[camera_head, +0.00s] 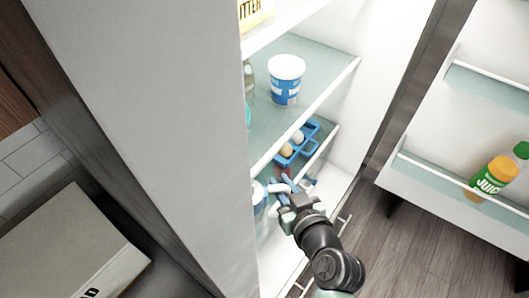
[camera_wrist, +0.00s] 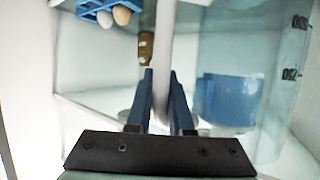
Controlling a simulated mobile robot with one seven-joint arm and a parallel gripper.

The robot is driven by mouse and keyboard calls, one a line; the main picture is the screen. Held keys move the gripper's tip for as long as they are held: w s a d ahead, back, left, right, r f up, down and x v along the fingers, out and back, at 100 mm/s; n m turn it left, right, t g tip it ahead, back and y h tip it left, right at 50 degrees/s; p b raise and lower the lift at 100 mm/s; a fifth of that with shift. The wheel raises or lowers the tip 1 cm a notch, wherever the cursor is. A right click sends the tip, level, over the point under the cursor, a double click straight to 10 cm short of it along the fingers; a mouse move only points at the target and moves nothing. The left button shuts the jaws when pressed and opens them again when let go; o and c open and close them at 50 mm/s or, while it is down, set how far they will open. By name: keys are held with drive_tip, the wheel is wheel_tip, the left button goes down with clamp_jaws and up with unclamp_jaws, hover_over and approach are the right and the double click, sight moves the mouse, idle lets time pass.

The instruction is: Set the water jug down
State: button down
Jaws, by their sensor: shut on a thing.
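The water jug (camera_wrist: 278,75) is clear, with measuring marks on its side and a white handle (camera_wrist: 163,45). In the wrist view, the handle stands between the blue fingers of my gripper (camera_wrist: 161,82), which is shut on it. The jug body is to the right of the fingers. In the head view, my gripper (camera_head: 285,186) reaches into the lower part of the open fridge. Only a small part of the jug (camera_head: 259,198) shows there, since the fridge's side wall hides the rest. I cannot tell whether its base touches a shelf.
A blue egg holder (camera_head: 297,145) with eggs is just behind my gripper. A blue and white tub (camera_head: 286,82) stands on the shelf (camera_head: 335,73) above. The fridge door (camera_head: 463,130) on the right holds a juice bottle (camera_head: 492,178). A box (camera_head: 65,250) is at the lower left.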

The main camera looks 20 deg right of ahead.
drive_tip(key=p+x, duration=0.3)
drive_tip(key=x, duration=0.7)
drive_tip(key=shift+w+r+p, duration=0.2)
drive_tip(key=shift+w+p, duration=0.1)
drive_tip(key=shift+f, duration=0.2)
drive_tip(key=c, duration=0.8)
unclamp_jaws()
drive_tip(key=shift+s, duration=0.1)
drive_tip(key=b+v, duration=0.2)
drive_tip(key=v, duration=1)
drive_tip(key=shift+r, duration=0.15)
